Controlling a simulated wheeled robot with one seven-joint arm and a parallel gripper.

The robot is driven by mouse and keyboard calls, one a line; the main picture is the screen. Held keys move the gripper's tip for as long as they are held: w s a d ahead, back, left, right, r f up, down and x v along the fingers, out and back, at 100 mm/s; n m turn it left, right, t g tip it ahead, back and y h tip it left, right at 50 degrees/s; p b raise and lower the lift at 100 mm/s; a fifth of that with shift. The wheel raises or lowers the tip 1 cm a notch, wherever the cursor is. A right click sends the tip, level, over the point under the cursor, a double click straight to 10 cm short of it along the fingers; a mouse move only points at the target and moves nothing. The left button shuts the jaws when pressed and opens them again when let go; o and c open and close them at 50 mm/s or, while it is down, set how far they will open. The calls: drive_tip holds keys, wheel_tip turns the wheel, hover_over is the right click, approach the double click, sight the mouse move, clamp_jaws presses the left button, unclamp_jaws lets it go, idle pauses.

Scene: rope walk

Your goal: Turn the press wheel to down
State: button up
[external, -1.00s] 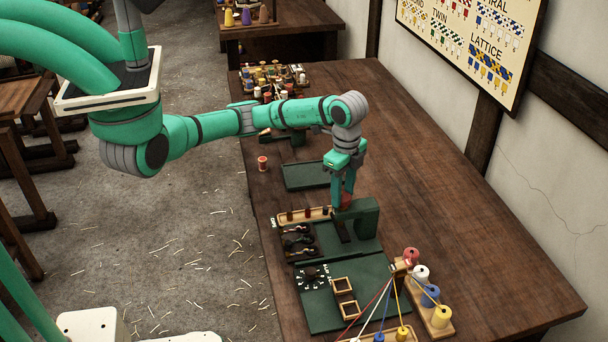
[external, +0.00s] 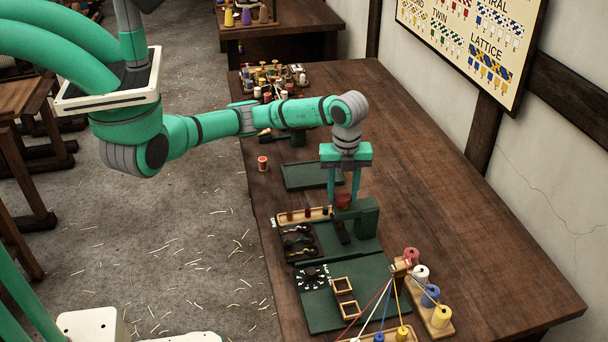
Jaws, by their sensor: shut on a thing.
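The press (external: 367,216) is a dark green block-like stand on the long wooden bench, with a green base and a dark bar in front. Its red wheel (external: 343,200) sits at the top of the press. My gripper (external: 343,196) points straight down over the press. Its two green fingers are on either side of the red wheel and shut on it. The wheel's marking and exact angle are too small to tell.
A wooden rack (external: 305,214) with spools and a dark tool tray (external: 298,243) lie left of the press. A green board (external: 320,312) with wooden frames and several thread spools (external: 441,317) are in front. The bench's right side is clear.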

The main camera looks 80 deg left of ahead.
sight(343, 196)
drive_tip(key=shift+m, duration=0.5)
drive_tip(key=o, duration=1.1)
drive_tip(key=shift+c, duration=0.2)
drive_tip(key=shift+r, duration=0.15)
wheel_tip(343, 196, up, 11)
drive_tip(key=shift+f, duration=0.2)
